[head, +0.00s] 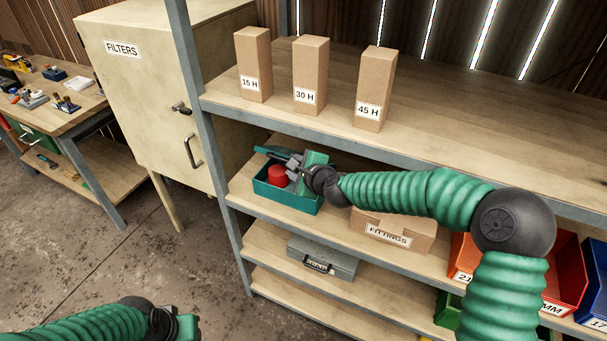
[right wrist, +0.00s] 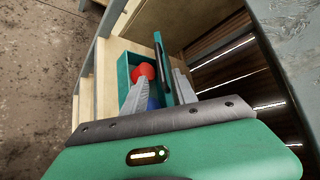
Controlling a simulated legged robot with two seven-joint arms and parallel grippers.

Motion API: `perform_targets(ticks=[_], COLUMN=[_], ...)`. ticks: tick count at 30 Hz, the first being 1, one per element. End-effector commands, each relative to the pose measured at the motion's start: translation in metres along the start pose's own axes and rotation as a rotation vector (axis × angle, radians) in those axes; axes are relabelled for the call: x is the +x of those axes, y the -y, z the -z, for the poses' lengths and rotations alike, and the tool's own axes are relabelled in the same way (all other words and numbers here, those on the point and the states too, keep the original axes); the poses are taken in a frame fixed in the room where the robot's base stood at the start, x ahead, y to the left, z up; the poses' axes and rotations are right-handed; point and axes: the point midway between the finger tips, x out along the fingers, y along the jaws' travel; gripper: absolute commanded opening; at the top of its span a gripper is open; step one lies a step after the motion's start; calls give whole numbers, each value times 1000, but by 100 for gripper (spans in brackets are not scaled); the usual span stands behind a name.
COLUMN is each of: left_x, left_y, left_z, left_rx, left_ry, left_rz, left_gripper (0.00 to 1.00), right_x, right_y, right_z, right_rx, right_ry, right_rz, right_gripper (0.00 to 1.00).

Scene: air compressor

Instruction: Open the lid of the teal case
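The teal case (head: 290,197) sits on the shelf below the three cartons. Its lid (head: 272,152) stands raised at the back of the case, partly hidden by my right gripper. In the right wrist view the case (right wrist: 124,72) shows its inside, with a red object (right wrist: 146,70) and a blue object (right wrist: 153,103), and the raised lid (right wrist: 162,60) is seen nearly edge-on. My right gripper (right wrist: 160,92) is open, its fingers spread over the case with part of the lid between them; contact is unclear. My left gripper (head: 180,324) is at the bottom, away from the shelf; its fingers are not clear.
The shelf above holds cartons marked 15 H (head: 253,65), 30 H (head: 310,75) and 45 H (head: 374,90). A FITTINGS box (head: 392,232) stands right of the case under my right arm. A grey case (head: 322,257) lies below. A FILTERS cabinet (head: 150,90) stands left.

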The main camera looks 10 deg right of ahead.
Motion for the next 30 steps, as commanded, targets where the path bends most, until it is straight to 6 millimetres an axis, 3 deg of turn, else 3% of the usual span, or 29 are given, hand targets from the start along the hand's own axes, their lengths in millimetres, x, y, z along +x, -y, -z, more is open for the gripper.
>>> perform_targets(ticks=[3,9,18,20,23,26,30], left_x=[8,10,10,10,10,10,10], left_y=[0,0,0,0,0,0,0], left_z=[-2,-2,-2,-2,-2,-2,-2], left_rx=[0,0,0,0,0,0,0], left_ry=[0,0,0,0,0,0,0], left_rz=[0,0,0,0,0,0,0], left_gripper=[36,36,36,36,36,36,36], right_x=[-32,-63,-68,-68,-69,-76,-101], right_y=[0,0,0,-2,-26,-72,-129], right_z=[4,2,1,1,1,10,33], right_rx=[-2,0,0,-6,-122,-366,-723], right_ry=[-5,-3,-1,-1,-7,-16,-11], right_rz=[4,0,-2,-4,-60,-178,-356], right_gripper=[34,34,34,27,14,1,0])
